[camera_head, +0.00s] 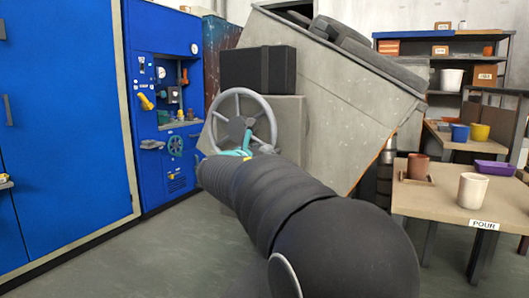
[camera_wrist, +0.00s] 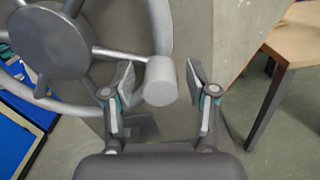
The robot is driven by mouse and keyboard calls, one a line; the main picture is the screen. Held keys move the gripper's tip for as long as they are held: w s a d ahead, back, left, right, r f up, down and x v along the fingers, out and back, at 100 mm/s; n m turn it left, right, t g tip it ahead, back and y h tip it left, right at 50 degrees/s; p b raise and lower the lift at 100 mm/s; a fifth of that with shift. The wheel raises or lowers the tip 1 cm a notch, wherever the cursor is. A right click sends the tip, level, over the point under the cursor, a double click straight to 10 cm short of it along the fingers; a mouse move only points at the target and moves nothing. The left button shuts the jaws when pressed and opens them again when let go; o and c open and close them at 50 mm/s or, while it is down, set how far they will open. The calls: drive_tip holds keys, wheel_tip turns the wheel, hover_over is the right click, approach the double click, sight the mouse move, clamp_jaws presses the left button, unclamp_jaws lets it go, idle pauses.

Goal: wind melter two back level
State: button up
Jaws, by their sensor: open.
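The melter (camera_head: 335,90) is a big grey box, tilted, in the middle of the head view. A grey handwheel (camera_head: 217,126) is on the block at its lower left. The wheel's hub and spokes (camera_wrist: 50,42) fill the upper left of the wrist view. A grey cylindrical crank knob (camera_wrist: 160,80) stands out from the rim. My gripper (camera_wrist: 161,88) is open, one finger on each side of the knob, with gaps visible. In the head view my gripper (camera_head: 240,152) is at the wheel's lower edge, mostly hidden by my arm. No number shows on the melter.
A blue control panel (camera_head: 165,60) with valves and gauges stands left of the wheel. A table marked POUR (camera_head: 440,200) holds cups (camera_head: 473,190) at right. A shelf (camera_head: 440,62) stands behind. Grey floor (camera_head: 110,265) is clear at lower left.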

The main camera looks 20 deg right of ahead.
clamp_jaws()
drive_tip(key=shift+r, duration=0.1)
